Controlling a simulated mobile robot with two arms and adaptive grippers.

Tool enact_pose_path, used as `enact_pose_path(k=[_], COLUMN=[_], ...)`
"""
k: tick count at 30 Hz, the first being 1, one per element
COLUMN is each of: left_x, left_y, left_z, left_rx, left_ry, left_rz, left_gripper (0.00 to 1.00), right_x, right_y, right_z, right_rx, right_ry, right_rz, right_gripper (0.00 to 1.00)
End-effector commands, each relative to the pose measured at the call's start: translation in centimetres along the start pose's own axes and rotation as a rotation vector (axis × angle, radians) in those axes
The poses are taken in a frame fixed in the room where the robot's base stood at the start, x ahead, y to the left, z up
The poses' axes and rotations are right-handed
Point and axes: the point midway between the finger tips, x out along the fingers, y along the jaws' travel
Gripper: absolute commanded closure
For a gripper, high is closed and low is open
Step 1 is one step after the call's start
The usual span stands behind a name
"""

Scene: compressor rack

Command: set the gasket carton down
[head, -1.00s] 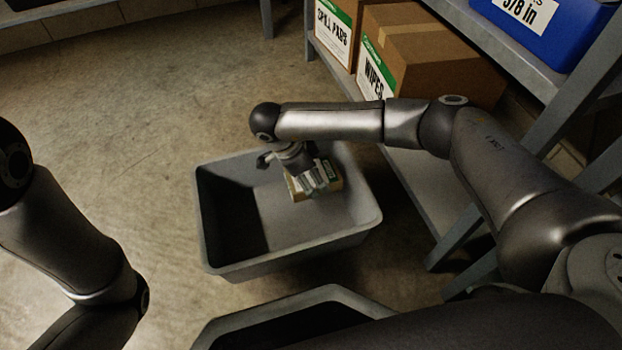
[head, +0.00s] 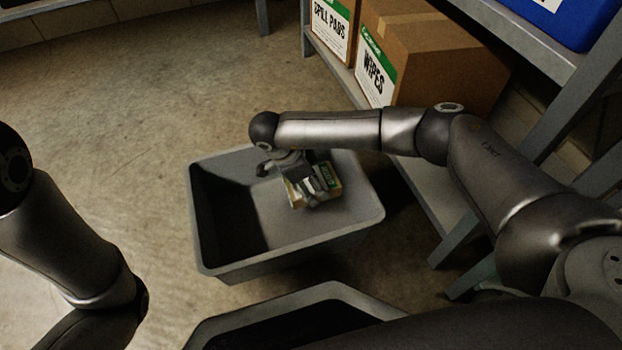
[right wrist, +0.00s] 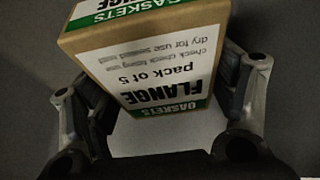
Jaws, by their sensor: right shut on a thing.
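The gasket carton (head: 325,184) is a small brown box with a white and green label. My right gripper (head: 310,196) is shut on it and holds it within the outline of the grey tub (head: 232,268) in the head view. Whether the carton touches the tub's floor cannot be told. In the right wrist view the carton (right wrist: 150,65) sits tilted between the two fingers, its label reading "FLANGE GASKETS, pack of 5". My left arm shows at the left, but its gripper is out of view.
A second dark bin (head: 300,318) stands in front of the tub, partly hidden by my arm. A shelf rack at the right holds a spill pads box (head: 333,28), a wipes box (head: 420,55) and a blue bin (head: 555,18). Floor left of the tub is clear.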

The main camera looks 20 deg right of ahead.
Motion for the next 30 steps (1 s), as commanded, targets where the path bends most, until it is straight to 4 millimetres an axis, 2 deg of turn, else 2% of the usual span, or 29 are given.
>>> enact_pose_path(k=[1, 2, 6, 20, 24, 30], left_x=[0.0, 0.0, 0.0, 0.2, 0.6, 2.8], left_y=[0.0, 0.0, 0.0, 0.0, -0.1, -0.6], left_z=[0.0, 0.0, 0.0, 0.1, 0.2, 1.0], left_rx=[0.0, 0.0, 0.0, 0.001, 0.001, 0.001], left_ry=[0.0, 0.0, 0.0, 0.001, 0.001, 0.0], left_rz=[0.0, 0.0, 0.0, 0.0, 0.0, 0.0], left_gripper=[0.6, 0.6, 0.6, 0.6, 0.6, 0.6], right_x=[-0.1, 0.0, 0.0, -0.3, -1.4, -4.3], right_y=[0.0, 0.0, 0.0, 0.0, 0.0, 0.0], right_z=[0.0, 0.0, 0.0, -0.1, -0.6, -0.7], right_rx=[0.0, 0.0, 0.0, 0.0, 0.0, 0.0], right_ry=[0.0, 0.0, 0.0, 0.0, -0.001, 0.0], right_rz=[-0.001, 0.0, 0.0, -0.001, -0.001, -0.001], right_gripper=[0.49, 0.18, 0.0, 0.0, 0.0, 0.0])
